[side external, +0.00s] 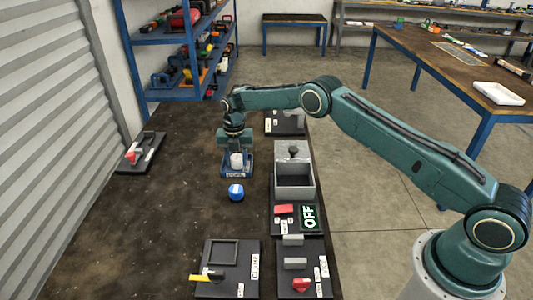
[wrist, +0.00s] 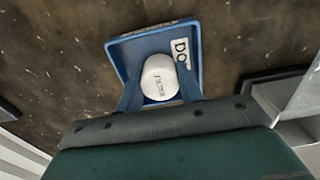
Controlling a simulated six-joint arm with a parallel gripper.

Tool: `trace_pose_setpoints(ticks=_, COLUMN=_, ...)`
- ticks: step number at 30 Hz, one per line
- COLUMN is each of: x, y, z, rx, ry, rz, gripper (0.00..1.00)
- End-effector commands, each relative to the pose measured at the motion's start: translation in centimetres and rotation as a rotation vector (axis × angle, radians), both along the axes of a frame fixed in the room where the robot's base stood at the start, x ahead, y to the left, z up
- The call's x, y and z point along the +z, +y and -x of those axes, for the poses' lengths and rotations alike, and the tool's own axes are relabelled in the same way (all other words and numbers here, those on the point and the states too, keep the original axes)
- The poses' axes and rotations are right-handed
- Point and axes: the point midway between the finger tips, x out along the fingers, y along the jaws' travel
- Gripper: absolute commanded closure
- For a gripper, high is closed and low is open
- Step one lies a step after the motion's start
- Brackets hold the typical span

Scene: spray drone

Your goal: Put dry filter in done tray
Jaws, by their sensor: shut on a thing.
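The done tray (wrist: 122,52) is a shallow blue tray with a white label, partly readable as "Do". In the side external view the tray (side external: 237,176) lies under my gripper. The filter is over or inside the tray; whether it touches the floor I cannot tell.
A blue ball-like object (side external: 236,192) sits just in front of the tray. Right of it stand a grey open box (side external: 295,193) and a panel with a green "OFF" sign (side external: 309,217). Black boards with fixtures (side external: 227,268) lie nearer. The left tabletop is mostly clear.

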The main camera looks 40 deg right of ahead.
Motion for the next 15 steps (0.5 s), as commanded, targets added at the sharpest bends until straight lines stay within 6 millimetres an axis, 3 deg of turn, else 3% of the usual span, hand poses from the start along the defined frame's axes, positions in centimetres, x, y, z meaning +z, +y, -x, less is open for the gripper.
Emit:
trace_pose_setpoints(ticks=13, x=-0.40, y=-0.01, z=-0.02, rx=0.000, ry=0.000, rz=0.000, gripper=0.89)
trace_pose_setpoints(ticks=14, x=-0.43, y=0.00, z=-0.01, rx=0.000, ry=0.000, rz=0.000, gripper=0.62)
trace_pose_setpoints(ticks=15, x=-0.40, y=0.00, z=-0.03, rx=0.000, ry=-0.001, rz=0.000, gripper=0.54)
